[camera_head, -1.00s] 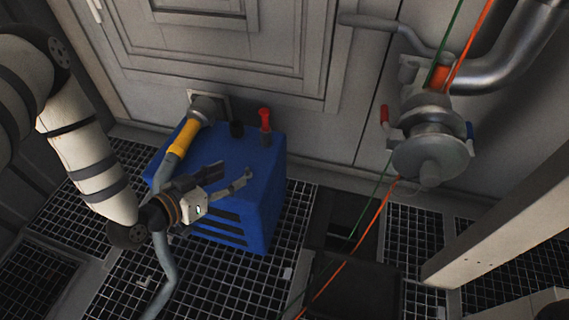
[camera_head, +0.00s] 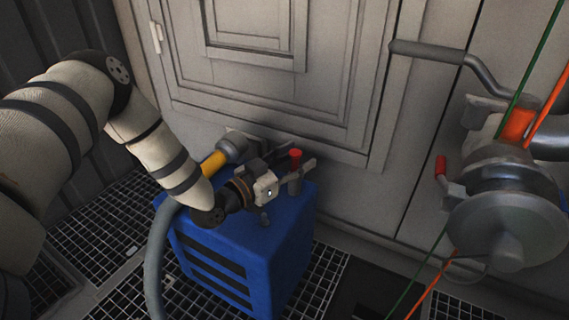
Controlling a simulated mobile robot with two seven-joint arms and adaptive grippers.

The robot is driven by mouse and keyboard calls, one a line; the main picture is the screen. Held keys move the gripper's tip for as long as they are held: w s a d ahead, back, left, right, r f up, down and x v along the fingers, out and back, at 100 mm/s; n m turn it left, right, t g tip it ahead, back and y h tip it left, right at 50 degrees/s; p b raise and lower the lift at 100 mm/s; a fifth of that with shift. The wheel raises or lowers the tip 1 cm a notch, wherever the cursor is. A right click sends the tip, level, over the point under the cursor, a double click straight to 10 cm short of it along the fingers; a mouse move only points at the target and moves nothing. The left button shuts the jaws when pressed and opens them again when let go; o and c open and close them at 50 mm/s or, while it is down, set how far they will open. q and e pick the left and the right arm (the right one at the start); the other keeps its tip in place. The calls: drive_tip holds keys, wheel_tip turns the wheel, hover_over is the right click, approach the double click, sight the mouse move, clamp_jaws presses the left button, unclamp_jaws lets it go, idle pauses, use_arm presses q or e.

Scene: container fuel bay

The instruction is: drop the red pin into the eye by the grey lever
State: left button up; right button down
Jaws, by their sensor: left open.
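A red-topped pin (camera_head: 295,155) stands upright at the top of the blue box (camera_head: 290,235); its lower part is hidden by my gripper. My left gripper (camera_head: 302,157) is open, with its fingers on either side of the pin just below the red top. I cannot tell whether they touch it. A grey lever (camera_head: 430,50) reaches left from the metal drum fitting (camera_head: 505,215) on the wall at the right. I cannot clearly make out the eye by it. My right gripper is out of view.
A grey hose (camera_head: 156,265) with a yellow collar (camera_head: 213,164) runs beside the box. A small red handle (camera_head: 441,166) sits on the drum fitting. Green (camera_head: 535,55) and orange (camera_head: 548,105) lines cross the right side. Grating floor (camera_head: 130,210) surrounds the box.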

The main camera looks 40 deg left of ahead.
use_arm(q)
clamp_jaws()
